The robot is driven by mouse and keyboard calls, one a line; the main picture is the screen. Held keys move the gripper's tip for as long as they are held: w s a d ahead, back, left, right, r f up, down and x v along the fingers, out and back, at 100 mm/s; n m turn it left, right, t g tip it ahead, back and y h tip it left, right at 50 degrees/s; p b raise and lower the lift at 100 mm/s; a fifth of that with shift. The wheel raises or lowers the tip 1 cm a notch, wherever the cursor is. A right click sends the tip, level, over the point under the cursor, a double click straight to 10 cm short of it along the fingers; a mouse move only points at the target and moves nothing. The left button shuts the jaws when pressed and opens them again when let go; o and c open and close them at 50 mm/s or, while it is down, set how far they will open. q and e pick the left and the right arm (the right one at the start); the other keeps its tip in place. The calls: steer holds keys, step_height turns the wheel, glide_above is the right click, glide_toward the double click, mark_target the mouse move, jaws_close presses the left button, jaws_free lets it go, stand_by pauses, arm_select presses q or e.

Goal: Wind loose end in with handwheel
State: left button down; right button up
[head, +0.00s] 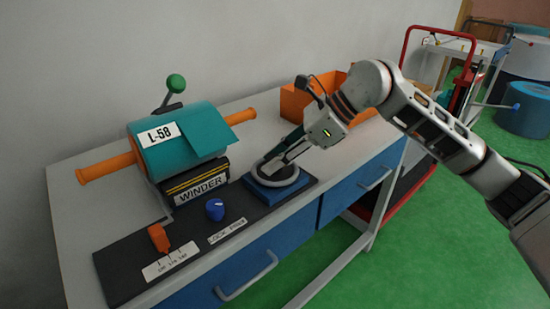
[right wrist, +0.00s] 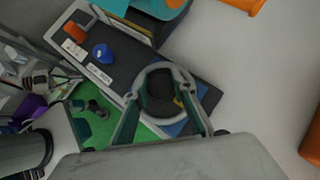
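The handwheel (head: 294,182) is a pale grey ring on a blue square base, at the right end of the dark panel. It also shows in the right wrist view (right wrist: 143,82). My right gripper (head: 273,168) reaches down over the handwheel. In the right wrist view its two fingers (right wrist: 160,108) are spread apart at the ring's near side; whether they touch it I cannot tell. The winder (head: 201,184) carries a teal roll (head: 195,140) labelled L-58 on an orange shaft (head: 106,167).
A blue knob (head: 215,209) and an orange lever (head: 158,238) stand on the panel, left of the handwheel. A green-knobbed lever (head: 176,84) rises behind the roll. An orange bin (head: 294,103) sits at the back right. A red-framed cart (head: 408,50) stands beyond the table.

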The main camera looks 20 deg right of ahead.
arm_select(q)
steer(key=shift+s+a+f, duration=0.1)
steer(key=shift+s+f, duration=0.1)
steer(key=shift+f, duration=0.05)
arm_select(e)
steer(key=shift+c, duration=0.8)
arm_select(q)
steer(key=shift+r, duration=0.1)
arm_select(e)
steer(key=shift+r, duration=0.1)
